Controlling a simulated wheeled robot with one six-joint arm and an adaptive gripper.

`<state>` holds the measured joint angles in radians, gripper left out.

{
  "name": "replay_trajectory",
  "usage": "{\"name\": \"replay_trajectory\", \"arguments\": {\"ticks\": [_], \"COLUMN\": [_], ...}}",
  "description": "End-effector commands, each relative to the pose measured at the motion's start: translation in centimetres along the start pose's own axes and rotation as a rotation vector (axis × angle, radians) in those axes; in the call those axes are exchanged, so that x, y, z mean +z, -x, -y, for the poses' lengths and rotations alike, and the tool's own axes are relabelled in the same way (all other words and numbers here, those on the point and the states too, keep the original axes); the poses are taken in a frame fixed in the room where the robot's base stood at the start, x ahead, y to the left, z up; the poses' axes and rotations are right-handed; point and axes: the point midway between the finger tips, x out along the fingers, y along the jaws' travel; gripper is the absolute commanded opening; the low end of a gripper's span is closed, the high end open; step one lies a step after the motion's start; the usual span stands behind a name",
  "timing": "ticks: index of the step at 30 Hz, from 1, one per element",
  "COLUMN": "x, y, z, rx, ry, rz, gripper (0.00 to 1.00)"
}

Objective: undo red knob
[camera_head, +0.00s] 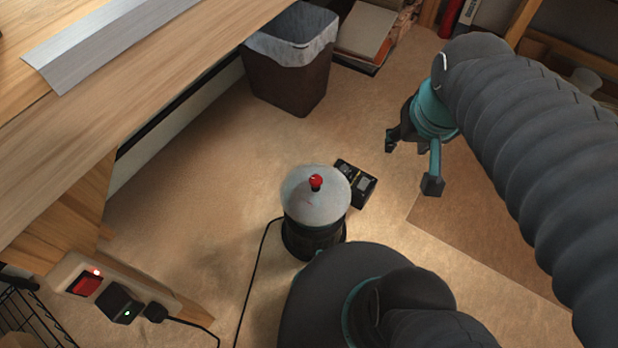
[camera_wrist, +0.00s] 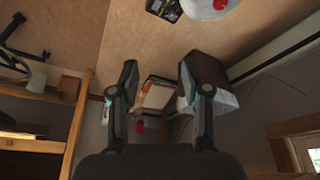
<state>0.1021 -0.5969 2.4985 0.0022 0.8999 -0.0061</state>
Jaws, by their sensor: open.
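The red knob (camera_head: 316,182) sits on top of a round grey-white domed lid (camera_head: 300,200) on a dark cylindrical body on the floor. In the wrist view the red knob (camera_wrist: 220,4) shows at the top edge, on part of the pale lid (camera_wrist: 200,10). My gripper (camera_head: 411,160) is to the right of the knob and farther back, apart from it. In the wrist view my gripper (camera_wrist: 158,85) has its two fingers spread with nothing between them.
A small black device (camera_head: 356,184) lies beside the domed thing. A dark bin (camera_head: 290,80) with a liner stands behind. A wooden bench (camera_head: 120,110) fills the left. A power strip (camera_head: 75,270) is at lower left. A black cord runs along the floor.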

Motion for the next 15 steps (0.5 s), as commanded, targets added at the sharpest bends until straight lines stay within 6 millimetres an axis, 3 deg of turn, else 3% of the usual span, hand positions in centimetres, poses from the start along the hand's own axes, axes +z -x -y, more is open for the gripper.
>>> {"name": "replay_trajectory", "arguments": {"ticks": [3,15], "x": [0.1,2.4], "y": [-3.1,-11.8], "z": [-1.2,-3.1], "rx": [0.010,-0.061], "ry": [-0.054,-0.296], "rz": [0.115,0.478], "gripper": [0.47,0.47]}}
